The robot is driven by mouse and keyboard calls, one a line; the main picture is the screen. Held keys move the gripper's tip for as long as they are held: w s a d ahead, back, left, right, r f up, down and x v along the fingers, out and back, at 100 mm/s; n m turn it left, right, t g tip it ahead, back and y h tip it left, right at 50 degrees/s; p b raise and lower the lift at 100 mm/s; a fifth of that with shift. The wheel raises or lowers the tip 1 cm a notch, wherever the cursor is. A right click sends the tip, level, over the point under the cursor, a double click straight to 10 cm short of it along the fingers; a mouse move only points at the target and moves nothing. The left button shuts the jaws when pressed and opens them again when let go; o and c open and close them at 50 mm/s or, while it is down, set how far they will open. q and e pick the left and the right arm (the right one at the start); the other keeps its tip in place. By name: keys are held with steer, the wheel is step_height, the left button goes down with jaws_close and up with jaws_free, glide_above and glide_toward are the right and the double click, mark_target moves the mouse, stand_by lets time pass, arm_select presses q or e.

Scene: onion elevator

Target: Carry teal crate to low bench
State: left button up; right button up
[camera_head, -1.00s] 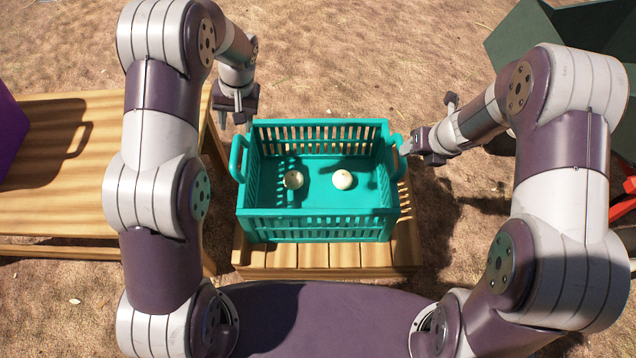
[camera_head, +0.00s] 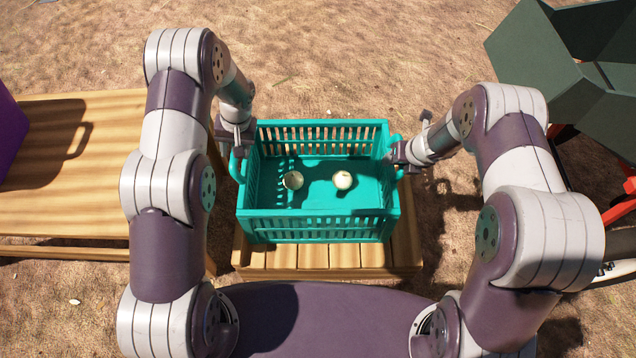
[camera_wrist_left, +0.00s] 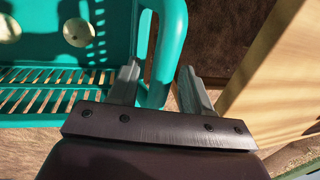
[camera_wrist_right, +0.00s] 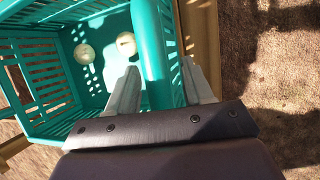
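The teal crate (camera_head: 318,228) stands upright on a low slatted wooden bench (camera_head: 330,258) in front of me. Two pale onions (camera_head: 293,180) (camera_head: 342,180) lie on its floor. My left gripper (camera_head: 240,146) is at the crate's left handle; in the left wrist view its open fingers (camera_wrist_left: 158,85) stand on either side of the teal handle bar (camera_wrist_left: 167,50). My right gripper (camera_head: 392,157) is at the right handle; in the right wrist view its open fingers (camera_wrist_right: 160,85) straddle the handle bar (camera_wrist_right: 150,50). Gaps show beside the bars, and I cannot tell if any finger touches.
A larger wooden table (camera_head: 75,190) stands at the left with a purple object (camera_head: 10,130) at its edge. A dark green bin-like thing (camera_head: 560,70) with red parts (camera_head: 620,208) stands at the right. Bare ground lies behind the crate.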

arm_select(q)
jaws_close()
arm_select(e)
jaws_close()
stand_by(0.9)
